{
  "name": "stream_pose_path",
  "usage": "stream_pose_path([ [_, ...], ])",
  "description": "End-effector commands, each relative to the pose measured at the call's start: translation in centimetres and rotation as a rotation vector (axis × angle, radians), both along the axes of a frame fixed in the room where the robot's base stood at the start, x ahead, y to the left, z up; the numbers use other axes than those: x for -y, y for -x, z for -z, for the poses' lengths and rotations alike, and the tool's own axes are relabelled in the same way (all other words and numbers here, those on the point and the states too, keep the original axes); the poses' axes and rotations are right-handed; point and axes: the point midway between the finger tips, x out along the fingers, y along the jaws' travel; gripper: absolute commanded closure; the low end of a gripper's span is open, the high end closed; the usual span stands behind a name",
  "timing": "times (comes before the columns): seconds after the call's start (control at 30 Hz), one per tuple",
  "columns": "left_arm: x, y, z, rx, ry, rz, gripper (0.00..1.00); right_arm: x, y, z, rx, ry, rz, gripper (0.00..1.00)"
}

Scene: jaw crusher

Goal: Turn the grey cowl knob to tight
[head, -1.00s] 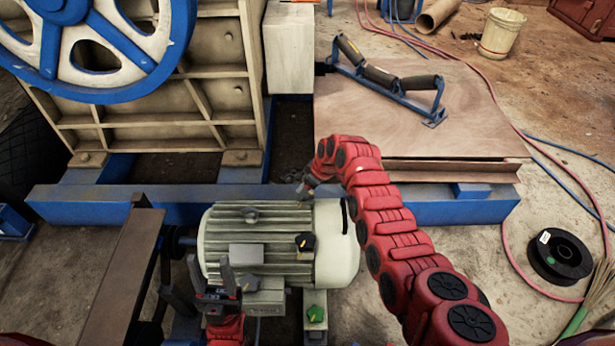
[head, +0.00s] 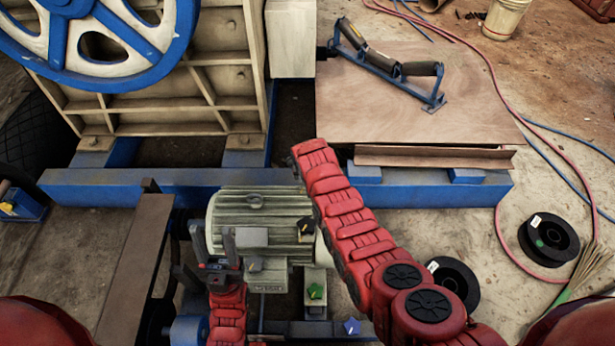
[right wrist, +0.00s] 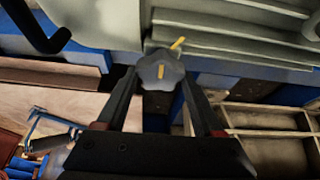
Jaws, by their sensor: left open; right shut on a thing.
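The grey knob (right wrist: 160,72) shows in the right wrist view, a lobed knob with a yellow mark on its face. It sits between the fingertips of my right gripper (right wrist: 158,78), which is shut on it. A second yellow mark (right wrist: 178,43) is on the pale motor housing just beyond the knob, off to the right of the knob's own mark. In the head view the pale ribbed motor (head: 258,215) stands in the middle. My right arm hides the right gripper and this knob there. My left gripper (head: 211,232) is open and empty at the motor's left front.
A black knob (head: 305,228), a green knob (head: 316,291) and a blue knob (head: 351,326) are on or near the motor. A blue beam (head: 420,199) runs behind it. A roller frame (head: 385,68) lies on a wooden board (head: 440,120). Cable spools (head: 549,239) lie at right.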

Motion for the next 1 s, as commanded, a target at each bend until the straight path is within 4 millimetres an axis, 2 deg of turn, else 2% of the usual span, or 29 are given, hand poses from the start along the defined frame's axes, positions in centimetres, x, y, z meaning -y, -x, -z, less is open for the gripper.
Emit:
stream_pose_path([
  [0.03, 0.0, 0.0, 1.0, 0.0, 0.0, 0.0, 0.5, -0.2, -0.1, 0.4, 0.005, -0.001, 0.039, 0.87],
  [0.5, 0.0, 0.0, 6.5, 0.0, 0.0, 0.0, 0.5, -0.3, -0.2, 0.5, 0.005, -0.002, 0.414, 0.87],
  [0.7, 0.0, 0.0, 7.8, 0.0, 0.0, 0.0, 0.5, -0.4, -0.2, 0.2, 0.004, -0.003, 0.501, 0.87],
  [1.0, 0.0, 0.0, 8.4, 0.0, 0.0, 0.0, 0.5, -0.4, -0.1, 0.1, 0.002, -0.002, 0.55, 0.87],
])
